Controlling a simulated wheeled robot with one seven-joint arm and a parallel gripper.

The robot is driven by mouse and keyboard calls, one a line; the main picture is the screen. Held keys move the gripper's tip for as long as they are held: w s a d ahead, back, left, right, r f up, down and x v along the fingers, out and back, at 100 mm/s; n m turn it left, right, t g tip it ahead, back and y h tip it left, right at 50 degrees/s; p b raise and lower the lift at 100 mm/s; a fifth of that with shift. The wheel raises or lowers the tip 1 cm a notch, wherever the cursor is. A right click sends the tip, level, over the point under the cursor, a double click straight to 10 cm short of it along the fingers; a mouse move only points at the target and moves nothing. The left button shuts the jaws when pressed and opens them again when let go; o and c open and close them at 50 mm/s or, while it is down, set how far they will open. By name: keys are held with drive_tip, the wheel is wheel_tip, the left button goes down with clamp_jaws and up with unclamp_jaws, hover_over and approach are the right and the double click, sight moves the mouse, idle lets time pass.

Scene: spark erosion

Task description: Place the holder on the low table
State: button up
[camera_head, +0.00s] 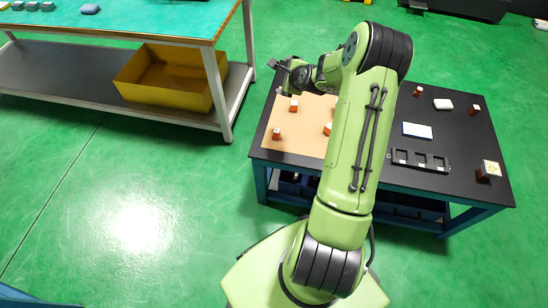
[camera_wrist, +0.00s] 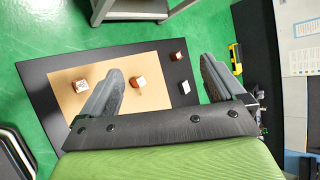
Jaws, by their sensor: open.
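My gripper (camera_head: 281,78) is over the left far edge of a black-topped table (camera_head: 460,135) with a blue frame. In the wrist view my gripper (camera_wrist: 160,78) is open, its two grey fingers spread and nothing held between them. Small orange-brown blocks with pale tops, which may be holders, stand on the tan mat at the table's left: one far (camera_head: 294,105), one near left (camera_head: 276,134) and one beside my arm (camera_head: 328,129). The wrist view shows one such block (camera_wrist: 137,81) near the left finger and another (camera_wrist: 178,56) farther right. Which one is the task's holder I cannot tell.
A black slotted rack (camera_head: 419,160), a blue-edged white plate (camera_head: 417,130), a white block (camera_head: 443,104) and a larger pale-topped block (camera_head: 489,170) stand on the table's right. A green-topped bench (camera_head: 150,22) with a yellow bin (camera_head: 165,82) below stands left. Green floor between is clear.

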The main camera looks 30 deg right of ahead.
drive_tip(key=s+a+r+n+g+y, duration=0.1)
drive_tip(key=s+a+r+n+g, duration=0.1)
drive_tip(key=s+a+r+n, duration=0.55)
drive_tip(key=s+a+r+n+g, duration=0.1)
drive_tip(key=s+a+r+n, duration=0.3)
drive_tip(key=a+r+n, duration=0.65)
drive_tip(key=s+a+n+g, duration=0.1)
drive_tip(key=s+a+n, duration=0.3)
drive_tip(key=s, duration=0.7)
drive_tip(key=s+a+n+g+y, duration=0.1)
drive_tip(key=s+a+n, duration=0.3)
drive_tip(key=s, duration=0.7)
drive_tip(key=shift+s+a+r, duration=0.15)
drive_tip(key=shift+s+a, duration=0.1)
drive_tip(key=shift+a, duration=0.25)
drive_tip(key=shift+r, duration=0.1)
